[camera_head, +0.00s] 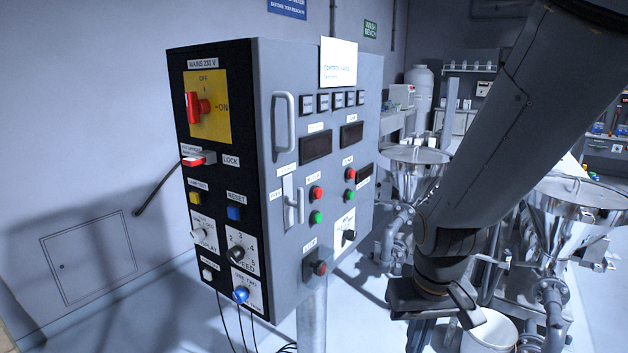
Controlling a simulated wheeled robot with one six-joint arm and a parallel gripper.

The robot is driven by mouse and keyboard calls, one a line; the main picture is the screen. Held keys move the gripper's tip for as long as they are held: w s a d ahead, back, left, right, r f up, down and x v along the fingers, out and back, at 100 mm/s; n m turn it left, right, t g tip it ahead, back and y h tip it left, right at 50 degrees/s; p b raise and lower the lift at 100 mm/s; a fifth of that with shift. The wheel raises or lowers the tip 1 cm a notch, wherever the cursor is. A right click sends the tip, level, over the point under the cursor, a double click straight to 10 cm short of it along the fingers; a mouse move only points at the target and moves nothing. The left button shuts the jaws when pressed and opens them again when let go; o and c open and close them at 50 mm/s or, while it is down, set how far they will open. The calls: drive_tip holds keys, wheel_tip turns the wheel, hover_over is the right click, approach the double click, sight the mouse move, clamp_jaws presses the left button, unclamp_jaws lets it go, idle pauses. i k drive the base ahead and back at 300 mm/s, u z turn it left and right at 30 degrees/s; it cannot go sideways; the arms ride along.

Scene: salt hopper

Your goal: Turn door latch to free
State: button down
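The door latch (294,200) is a pale grey handle on a light plate, on the front door of the grey control cabinet (262,60). Its grip hangs roughly upright on the plate's right side. Small labels sit above and left of the plate; their words are too small to read surely. My gripper (440,318) is at lower right, pointing down, well right of the cabinet and lower than the latch. Its fingers look apart, with nothing seen between them. It touches neither latch nor cabinet.
A vertical door handle (284,122) is above the latch. Red and green buttons (316,192) and a black knob (349,235) are to its right. The cabinet's side has a red mains switch (199,107). Steel hoppers (415,156) and a white bucket (492,332) stand at right.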

sight(300, 205)
drive_tip(key=u, duration=1.75)
drive_tip(key=k, duration=1.05)
drive_tip(key=z, duration=1.55)
drive_tip(key=i, duration=0.5)
drive_tip(key=z, duration=0.05)
